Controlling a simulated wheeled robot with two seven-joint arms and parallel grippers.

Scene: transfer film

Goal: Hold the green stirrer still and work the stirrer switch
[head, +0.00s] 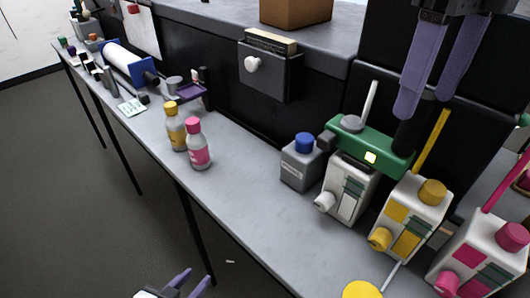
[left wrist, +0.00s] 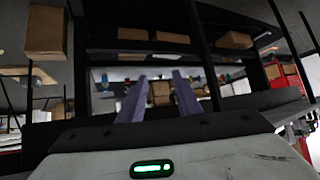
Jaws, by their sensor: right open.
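The green stirrer (head: 345,140) is at the right of the bench in the head view. It sits at the top of a white container (head: 347,190) with a green label. A pale lit square, which looks like the stirrer switch (head: 371,157), shows on its front. A grey disc and a pale rod stand on top. My right gripper (head: 428,106) is open and empty, with its purple fingers above the stirrer's right end; I cannot tell if they touch it. My left gripper (head: 190,283) is low in front of the bench, far from the stirrer. Its fingers are apart and empty in the left wrist view (left wrist: 160,95).
White containers with a yellow cap (head: 432,192) and a magenta cap (head: 512,235) stand right of the stirrer. A grey container with a blue cap (head: 303,143) stands left. Two bottles, one pink-capped (head: 198,150), stand mid-bench. The bench (head: 245,190) is clear between.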

